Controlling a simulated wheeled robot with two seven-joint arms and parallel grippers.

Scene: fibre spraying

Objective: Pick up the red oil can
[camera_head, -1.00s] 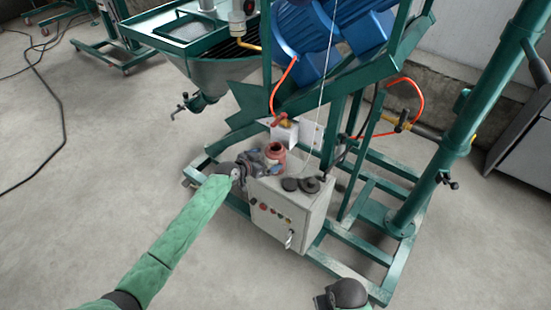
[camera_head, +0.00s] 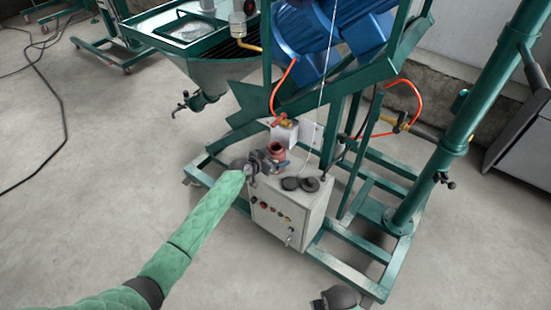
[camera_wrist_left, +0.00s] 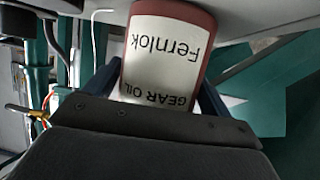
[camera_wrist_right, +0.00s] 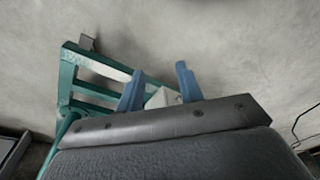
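The red oil can (camera_head: 277,151) stands upright on the grey control box. In the left wrist view the can (camera_wrist_left: 168,50) shows its white label, "Fernlok GEAR OIL", upside down. My left gripper (camera_head: 268,160) is at the near left side of the can, with its blue fingers spread on either side of the can's body. I see no clear sign that they press on it. My arm hides part of the can's lower body in the head view. My right gripper (camera_wrist_right: 160,88) is open and empty, low at the bottom of the head view.
A green frame (camera_head: 345,270) surrounds the box.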

